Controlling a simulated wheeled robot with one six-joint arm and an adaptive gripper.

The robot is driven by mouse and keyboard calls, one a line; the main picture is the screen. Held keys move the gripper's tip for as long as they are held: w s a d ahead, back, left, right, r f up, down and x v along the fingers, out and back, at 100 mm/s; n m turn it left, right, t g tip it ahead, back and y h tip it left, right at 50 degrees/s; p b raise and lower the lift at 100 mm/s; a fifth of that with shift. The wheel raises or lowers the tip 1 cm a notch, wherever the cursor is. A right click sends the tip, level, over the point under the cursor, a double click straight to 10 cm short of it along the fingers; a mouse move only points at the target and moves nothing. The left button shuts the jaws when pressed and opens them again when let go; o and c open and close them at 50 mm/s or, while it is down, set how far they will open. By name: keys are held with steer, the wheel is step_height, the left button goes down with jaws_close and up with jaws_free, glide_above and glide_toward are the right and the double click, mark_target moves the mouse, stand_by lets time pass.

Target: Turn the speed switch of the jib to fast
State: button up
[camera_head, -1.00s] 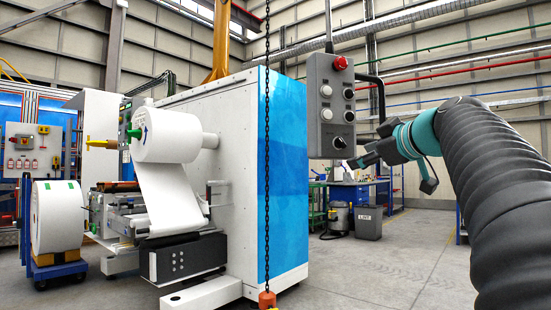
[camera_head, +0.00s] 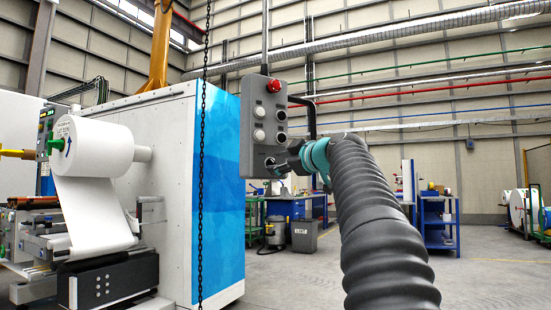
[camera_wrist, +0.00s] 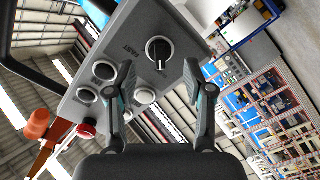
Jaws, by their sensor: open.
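The grey control pendant (camera_head: 251,128) hangs upright in the head view, with a red button (camera_head: 274,86) at its top. The speed switch (camera_wrist: 158,49) is a round black knob with a white pointer line, beside the printed word FAST (camera_wrist: 132,51) in the wrist view. The pointer runs roughly up and down in that picture, not straight at the word. My gripper (camera_wrist: 156,75) is open and empty, its fingers spread to either side below the knob, which looks clear of both. In the head view my gripper (camera_head: 288,161) is at the pendant's lower right and partly hides the switch area.
Round push buttons (camera_wrist: 104,71) sit near the left finger. A hanging chain (camera_head: 202,150) and a white-and-blue machine (camera_head: 216,200) stand left of the pendant. A black bent bar (camera_head: 312,118) runs beside it. Open floor (camera_head: 400,270) lies to the right.

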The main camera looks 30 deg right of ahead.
mark_target(272, 163)
steer(key=shift+w+a+p, duration=0.2)
steer(key=shift+w+p, duration=0.15)
steer(key=shift+w, duration=1.05)
jaws_close()
